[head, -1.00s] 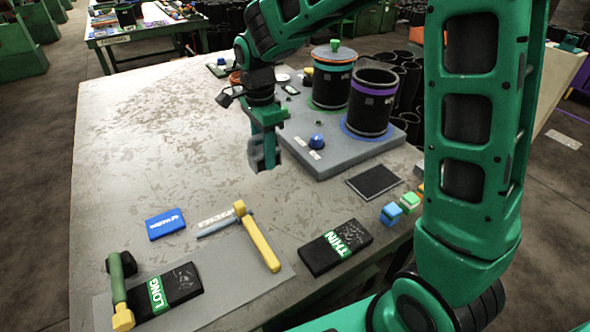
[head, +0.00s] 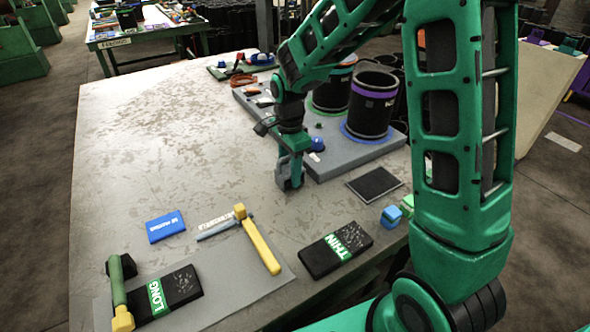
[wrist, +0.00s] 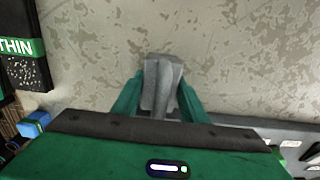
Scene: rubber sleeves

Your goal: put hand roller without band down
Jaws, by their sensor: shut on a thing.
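My gripper (head: 289,180) is shut on a grey piece (wrist: 161,84), which I take for the hand roller without band. In the wrist view the piece sits between the two green fingers, its end towards the bare tabletop. In the head view the held piece (head: 283,183) hangs low by the left edge of the grey board (head: 335,168). I cannot tell whether it touches the table (head: 200,130). The jaws hide part of it, and no band shows on it.
Two black cylinders (head: 371,105) stand on the board, partly behind my arm. A dark pad (head: 374,184) lies to the right. A THIN pack (head: 335,249), a yellow-handled tool (head: 262,245), a blue box (head: 165,227) and a green-handled tool (head: 118,285) lie nearer. The table's middle-left is clear.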

